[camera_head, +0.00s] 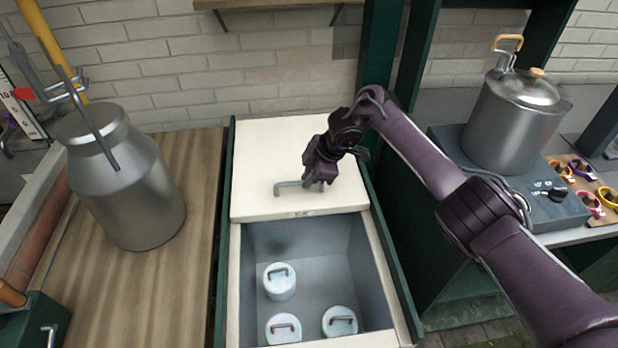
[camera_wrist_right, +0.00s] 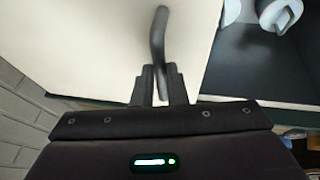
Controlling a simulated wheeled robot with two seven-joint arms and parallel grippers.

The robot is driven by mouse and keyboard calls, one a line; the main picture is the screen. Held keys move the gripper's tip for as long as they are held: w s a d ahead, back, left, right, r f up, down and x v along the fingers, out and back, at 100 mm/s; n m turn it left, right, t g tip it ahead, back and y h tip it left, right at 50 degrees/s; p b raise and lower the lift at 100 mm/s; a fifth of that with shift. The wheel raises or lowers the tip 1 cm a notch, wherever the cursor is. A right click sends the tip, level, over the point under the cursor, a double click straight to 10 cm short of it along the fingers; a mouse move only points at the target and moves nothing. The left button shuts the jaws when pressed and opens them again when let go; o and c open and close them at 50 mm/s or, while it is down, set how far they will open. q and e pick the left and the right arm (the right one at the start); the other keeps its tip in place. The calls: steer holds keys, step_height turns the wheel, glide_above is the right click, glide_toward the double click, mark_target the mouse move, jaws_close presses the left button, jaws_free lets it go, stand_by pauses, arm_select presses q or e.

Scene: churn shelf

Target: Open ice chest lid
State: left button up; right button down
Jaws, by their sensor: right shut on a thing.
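The ice chest (camera_head: 235,270) stands in the middle, with its front part uncovered. Its cream lid (camera_head: 265,150) lies flat over the rear part, toward the brick wall. A grey bar handle (camera_head: 287,187) is on top of the lid. My right gripper (camera_head: 311,182) is over the lid with its fingers shut on this handle. In the right wrist view the two dark fingertips (camera_wrist_right: 160,88) close around the handle (camera_wrist_right: 157,40), with the cream lid surface (camera_wrist_right: 90,45) behind. My left gripper does not show.
Three pale lidded canisters (camera_head: 280,282) stand inside the chest. A large metal churn (camera_head: 125,185) stands on the wooden top at left. A steel pot (camera_head: 515,115) stands on a grey unit at right, near several colourful rings (camera_head: 585,170). A wooden shelf (camera_head: 270,3) hangs above.

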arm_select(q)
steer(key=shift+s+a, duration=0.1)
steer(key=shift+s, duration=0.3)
arm_select(e)
steer(key=c, duration=1.5)
jaws_free()
steer(key=shift+o, duration=0.2)
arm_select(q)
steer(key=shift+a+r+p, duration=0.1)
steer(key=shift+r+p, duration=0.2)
arm_select(e)
steer(key=v, duration=0.8)
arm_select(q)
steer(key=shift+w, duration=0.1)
arm_select(e)
steer(key=shift+f, duration=0.1)
